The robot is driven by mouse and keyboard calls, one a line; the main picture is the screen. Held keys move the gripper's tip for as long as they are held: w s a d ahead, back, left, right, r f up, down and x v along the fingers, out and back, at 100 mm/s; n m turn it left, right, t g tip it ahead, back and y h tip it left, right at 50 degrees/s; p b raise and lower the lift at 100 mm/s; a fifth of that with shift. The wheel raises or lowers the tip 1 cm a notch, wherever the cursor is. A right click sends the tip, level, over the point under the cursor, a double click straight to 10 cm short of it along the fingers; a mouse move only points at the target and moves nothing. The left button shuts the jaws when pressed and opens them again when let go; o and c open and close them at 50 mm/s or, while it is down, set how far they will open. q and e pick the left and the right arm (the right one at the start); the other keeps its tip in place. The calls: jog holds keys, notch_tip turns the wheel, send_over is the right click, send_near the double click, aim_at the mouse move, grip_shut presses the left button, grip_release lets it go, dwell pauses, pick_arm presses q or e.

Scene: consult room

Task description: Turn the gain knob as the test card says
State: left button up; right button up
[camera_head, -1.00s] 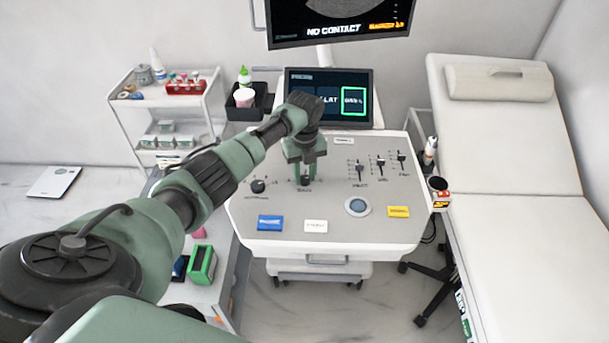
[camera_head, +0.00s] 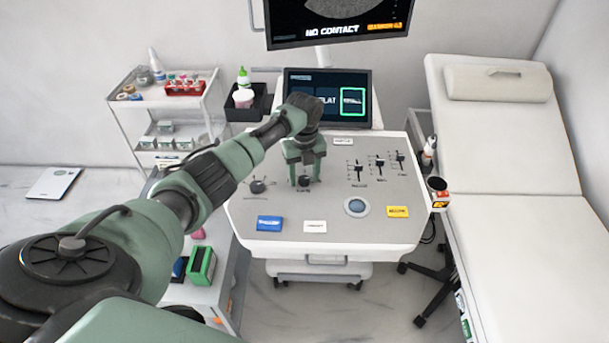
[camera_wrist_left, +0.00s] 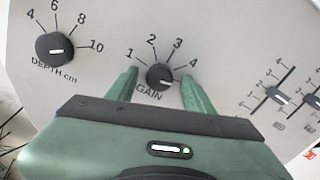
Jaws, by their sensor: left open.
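The gain knob (camera_wrist_left: 160,77) is a round black dial with a white mark, above the printed word GAIN and inside an arc of numbers 1 to 4. Its mark lies roughly level; I cannot tell the exact setting. My left gripper (camera_wrist_left: 159,88) is open, with one green finger on each side of the knob and visible gaps. In the head view the left gripper (camera_head: 304,180) reaches down over the same knob on the grey console (camera_head: 325,200). My right gripper is not in view.
The depth knob (camera_wrist_left: 55,49) is left of the gain knob. A small screen (camera_head: 328,98) stands behind the console. An exam couch (camera_head: 510,190) is on the right, a trolley (camera_head: 165,105) at back left.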

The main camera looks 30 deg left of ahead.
aim_at(305, 178)
pick_arm(q)
notch_tip(305, 178, up, 8)
jog(key=shift+f+b, duration=0.1)
jog(key=shift+b, duration=0.7)
